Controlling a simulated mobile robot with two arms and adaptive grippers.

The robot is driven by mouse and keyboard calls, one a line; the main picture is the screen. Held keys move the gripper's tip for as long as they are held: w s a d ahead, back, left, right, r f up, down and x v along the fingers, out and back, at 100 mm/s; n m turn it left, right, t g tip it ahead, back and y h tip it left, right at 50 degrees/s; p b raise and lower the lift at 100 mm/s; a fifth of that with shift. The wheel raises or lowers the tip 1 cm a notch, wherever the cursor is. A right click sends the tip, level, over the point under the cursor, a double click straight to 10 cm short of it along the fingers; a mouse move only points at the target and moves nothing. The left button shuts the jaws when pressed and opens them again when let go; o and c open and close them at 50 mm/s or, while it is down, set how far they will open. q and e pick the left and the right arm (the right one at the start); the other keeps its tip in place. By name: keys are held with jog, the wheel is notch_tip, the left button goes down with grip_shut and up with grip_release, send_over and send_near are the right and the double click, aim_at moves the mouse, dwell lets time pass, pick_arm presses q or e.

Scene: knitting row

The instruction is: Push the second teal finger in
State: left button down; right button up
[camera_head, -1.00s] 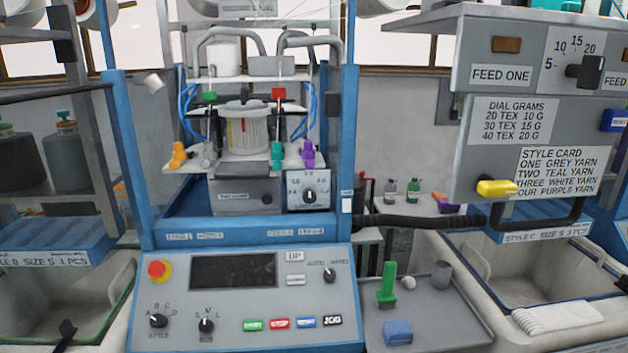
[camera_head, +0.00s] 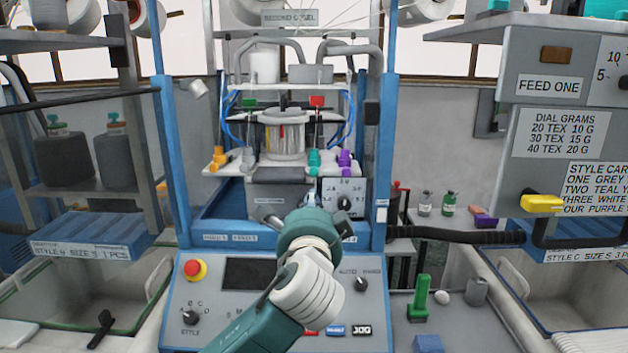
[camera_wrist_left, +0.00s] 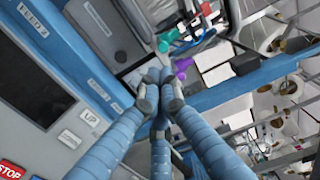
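The teal finger (camera_head: 313,162) stands on the white plate (camera_head: 268,164) of the machine, between the grey finger (camera_head: 248,158) and the purple finger (camera_head: 345,161). An orange finger (camera_head: 218,159) is at the plate's left end. In the left wrist view the teal finger (camera_wrist_left: 170,40) and purple finger (camera_wrist_left: 183,66) show beyond my fingertips. My left gripper (camera_wrist_left: 160,88) has its fingertips together with nothing seen between them. It is apart from the teal finger, below and in front of it. In the head view my wrist mostly hides it. My right gripper is not in view.
My left arm covers part of the control panel (camera_head: 208,340). A dial box (camera_head: 343,200) sits just below the purple finger. Blue uprights (camera_head: 384,130) flank the machine. A tray (camera_head: 465,335) with a green part (camera_head: 419,298) is at the right.

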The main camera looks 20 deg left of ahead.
aim_at(313, 177)
pick_arm(q)
jog(key=p+x, duration=0.3)
jog(key=x, duration=0.7)
jog(key=shift+w, duration=0.1)
jog(key=shift+w+a+f, duration=0.1)
jog(key=shift+w+a, duration=0.1)
jog(key=shift+w, duration=0.5)
